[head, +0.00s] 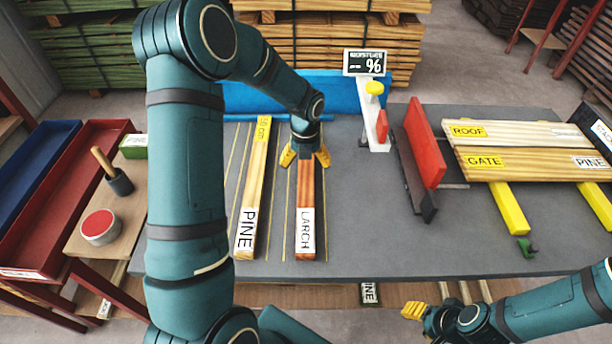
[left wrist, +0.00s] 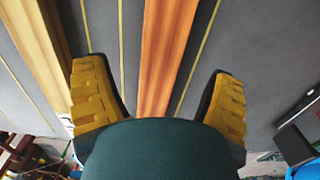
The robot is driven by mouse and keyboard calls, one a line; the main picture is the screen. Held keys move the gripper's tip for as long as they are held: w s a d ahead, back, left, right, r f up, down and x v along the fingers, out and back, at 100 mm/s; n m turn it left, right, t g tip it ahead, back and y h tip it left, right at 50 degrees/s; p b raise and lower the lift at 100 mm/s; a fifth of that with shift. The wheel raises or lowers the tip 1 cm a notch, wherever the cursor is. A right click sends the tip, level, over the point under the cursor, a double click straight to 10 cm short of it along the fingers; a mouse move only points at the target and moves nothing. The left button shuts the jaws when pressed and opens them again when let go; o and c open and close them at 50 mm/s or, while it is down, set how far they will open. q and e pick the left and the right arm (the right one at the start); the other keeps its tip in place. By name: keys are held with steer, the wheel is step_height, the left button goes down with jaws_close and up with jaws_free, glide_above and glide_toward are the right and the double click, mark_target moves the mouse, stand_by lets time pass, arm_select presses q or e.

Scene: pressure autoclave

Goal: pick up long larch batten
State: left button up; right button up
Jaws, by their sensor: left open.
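The larch batten (head: 306,196) is reddish brown with a white LARCH label at its near end. It lies lengthwise on the grey table between yellow lines. My left gripper (head: 305,154) is over the batten's far part, with its yellow fingers apart on either side. In the left wrist view the batten (left wrist: 167,60) runs between the open fingers, with space on both sides. Whether the fingers reach down beside it cannot be told. My right gripper (head: 414,311) is low at the right, off the table's near edge; its finger opening is not clear.
A pale pine batten (head: 252,190) lies parallel on the left. A moisture display (head: 366,63) on a white stand and a red block (head: 424,142) stand to the right. ROOF and GATE boards (head: 540,162) rest on yellow supports. Red and blue trays are at the far left.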

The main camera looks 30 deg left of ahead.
mark_target(306, 172)
arm_select(q)
step_height(306, 172, down, 4)
steer(key=shift+f+b, duration=0.15)
steer(key=shift+b, duration=0.4)
steer(key=c, duration=1.4)
